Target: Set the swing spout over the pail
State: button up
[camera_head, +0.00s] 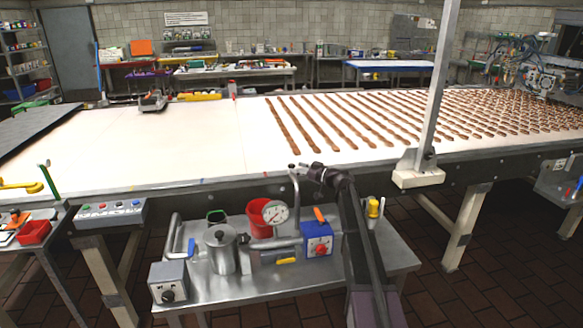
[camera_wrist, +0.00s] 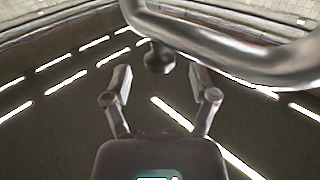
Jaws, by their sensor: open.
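The swing spout (camera_head: 296,187) is a thin grey metal pipe that rises from the steel bench beside the pressure gauge and bends over near its top. The red pail (camera_head: 259,224) stands on the bench left of the spout, partly hidden by the gauge. My gripper (camera_head: 303,168) is at the upper part of the spout. In the wrist view the fingers of my gripper (camera_wrist: 158,76) are spread apart with nothing between them. A curved metal pipe (camera_wrist: 235,55), which looks like the spout, crosses above them, with a dark round knob beyond the fingertips.
The steel bench (camera_head: 235,285) also carries a metal pot (camera_head: 221,250), a dial gauge (camera_head: 275,213), a blue box with a red knob (camera_head: 317,239) and a yellow-topped bottle (camera_head: 373,208). The conveyor (camera_head: 190,150) lies just behind. A metal post (camera_head: 435,95) stands to the right.

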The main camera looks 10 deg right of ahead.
jog(key=shift+x, duration=1.45)
grip_shut()
